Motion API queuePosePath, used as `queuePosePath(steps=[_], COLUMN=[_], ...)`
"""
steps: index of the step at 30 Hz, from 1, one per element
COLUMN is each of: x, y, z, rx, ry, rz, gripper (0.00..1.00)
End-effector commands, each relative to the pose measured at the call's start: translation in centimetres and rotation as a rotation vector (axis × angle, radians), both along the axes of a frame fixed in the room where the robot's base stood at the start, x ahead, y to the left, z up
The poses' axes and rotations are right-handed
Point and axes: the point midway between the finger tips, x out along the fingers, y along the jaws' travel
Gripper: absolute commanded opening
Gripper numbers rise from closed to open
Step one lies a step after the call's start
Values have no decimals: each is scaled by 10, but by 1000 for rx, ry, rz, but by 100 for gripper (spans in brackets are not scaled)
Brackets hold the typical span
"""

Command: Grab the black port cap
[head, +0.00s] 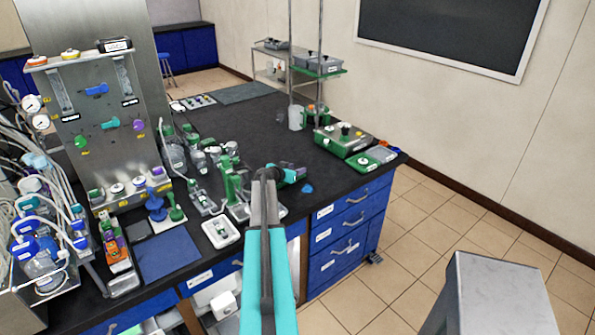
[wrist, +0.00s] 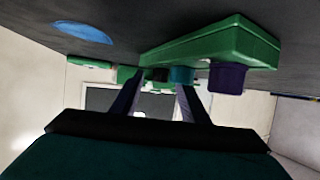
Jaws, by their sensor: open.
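In the wrist view, the two dark fingers of my gripper (wrist: 157,88) are apart, with nothing held between them. A small black piece (wrist: 158,75) shows between the fingertips, beside a teal part (wrist: 181,75) and against a green block (wrist: 215,46); it may be the black port cap, but it is too small to be sure. A purple knob (wrist: 228,78) sticks out of the same block. In the head view, the green block (head: 290,173) lies near the bench's front edge, just right of my arm's end. My arm hides the fingers and the black piece there.
A blue disc (head: 307,188) lies on the black bench (head: 262,128) beside the block; it also shows in the wrist view (wrist: 83,32). Green clamps (head: 233,178) stand close on the left. A green-based box with a black knob (head: 345,128) stands at the right.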

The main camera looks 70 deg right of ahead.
Motion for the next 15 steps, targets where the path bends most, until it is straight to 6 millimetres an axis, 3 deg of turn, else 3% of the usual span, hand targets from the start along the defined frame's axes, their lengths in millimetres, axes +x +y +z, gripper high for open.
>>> queuePosePath(steps=[12,15], x=[1,1], y=[1,1], z=[0,0], rx=[0,0], ry=[0,0], rz=[1,1], gripper=[41,26])
